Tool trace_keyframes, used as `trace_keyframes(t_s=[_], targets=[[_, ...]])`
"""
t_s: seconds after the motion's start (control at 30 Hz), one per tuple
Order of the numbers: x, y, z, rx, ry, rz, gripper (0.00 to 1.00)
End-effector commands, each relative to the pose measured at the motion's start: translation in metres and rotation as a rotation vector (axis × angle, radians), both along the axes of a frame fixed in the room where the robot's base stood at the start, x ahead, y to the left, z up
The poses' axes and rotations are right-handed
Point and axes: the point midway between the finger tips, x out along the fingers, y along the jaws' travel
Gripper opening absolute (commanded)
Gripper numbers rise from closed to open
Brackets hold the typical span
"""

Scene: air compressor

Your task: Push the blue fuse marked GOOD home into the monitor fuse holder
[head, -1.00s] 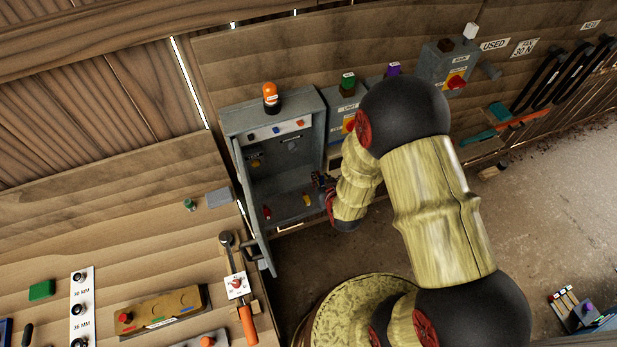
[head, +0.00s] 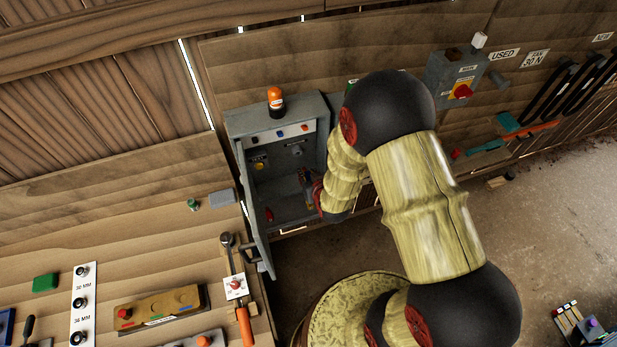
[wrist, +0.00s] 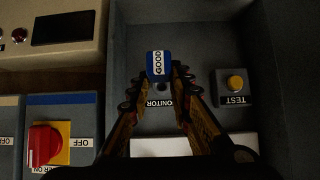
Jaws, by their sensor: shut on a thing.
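The blue fuse (wrist: 158,64) with a white GOOD label is between my fingertips in the wrist view. My gripper (wrist: 164,73) is shut on it, with one finger on each side. The MONITOR label (wrist: 158,103) on the grey panel is partly covered by my fingers. A small dark round spot (wrist: 163,87) shows between the fingers above that label. I cannot tell if it is the holder's opening, nor how deep the fuse sits. In the head view my gripper (head: 305,178) reaches into the open grey cabinet (head: 232,117); the fuse is not clear there.
A yellow TEST button (wrist: 235,83) is right of my gripper, near the cabinet's side wall (wrist: 285,60). A red rotary switch (wrist: 44,145) is at lower left. The cabinet door (head: 256,215) stands open, and an orange lamp (head: 276,98) tops the cabinet.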

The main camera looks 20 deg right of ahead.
Motion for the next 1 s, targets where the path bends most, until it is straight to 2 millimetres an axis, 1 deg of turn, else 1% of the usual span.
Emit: trace_keyframes(t_s=[0.03,0.3,0.5,0.7,1.0], targets=[[0.005,0.000,-0.001,0.000,-0.003,0.000,0.00],[0.030,0.000,-0.001,0.000,-0.002,0.000,0.00],[0.043,0.000,0.000,0.000,-0.002,0.000,0.00],[0.050,0.000,0.000,0.000,-0.001,0.000,0.00],[0.050,0.000,0.001,0.000,-0.001,0.000,0.00]])
